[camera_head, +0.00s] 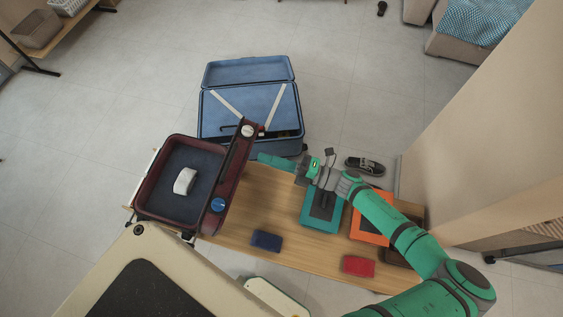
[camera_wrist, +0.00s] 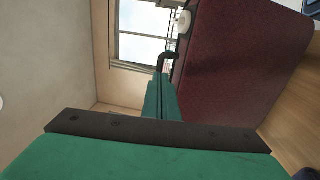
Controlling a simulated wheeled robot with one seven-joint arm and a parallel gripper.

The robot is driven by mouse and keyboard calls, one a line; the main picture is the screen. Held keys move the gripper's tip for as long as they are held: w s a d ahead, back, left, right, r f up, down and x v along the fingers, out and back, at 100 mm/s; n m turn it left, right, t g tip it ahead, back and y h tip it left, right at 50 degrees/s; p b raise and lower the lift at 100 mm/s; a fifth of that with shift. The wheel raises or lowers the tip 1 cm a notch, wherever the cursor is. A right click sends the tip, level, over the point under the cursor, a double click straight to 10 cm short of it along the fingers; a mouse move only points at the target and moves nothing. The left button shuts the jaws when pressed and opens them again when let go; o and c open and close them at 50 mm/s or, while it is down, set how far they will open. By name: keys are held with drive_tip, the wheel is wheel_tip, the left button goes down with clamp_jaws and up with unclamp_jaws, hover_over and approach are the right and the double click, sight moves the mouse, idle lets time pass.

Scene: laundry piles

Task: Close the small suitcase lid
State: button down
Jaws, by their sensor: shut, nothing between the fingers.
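The small suitcase (camera_head: 143,205) is dark red with a dark blue lining and sits open at the left end of the wooden table. Its lid (camera_head: 238,158) stands steeply up on the right side, seen nearly edge-on. In the wrist view the lid (camera_wrist: 235,70) is a broad maroon surface filling the right side. My gripper (camera_head: 262,157) is shut and empty, just right of the lid's outer face. In the wrist view the gripper (camera_wrist: 162,85) points along that face; I cannot tell whether it touches. A white object (camera_head: 184,181) lies inside the suitcase.
A large blue suitcase (camera_head: 246,70) stands open on the floor beyond the table (camera_head: 240,225). A teal box (camera_head: 322,208), an orange box (camera_head: 370,222), a blue item (camera_head: 266,240) and a red item (camera_head: 358,266) lie on the table. A dark shoe (camera_head: 365,166) is near its far edge.

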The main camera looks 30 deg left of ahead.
drive_tip(key=x, duration=0.6)
drive_tip(key=shift+a, duration=0.3)
drive_tip(key=shift+s, duration=0.2)
drive_tip(key=shift+w+r, duration=0.1)
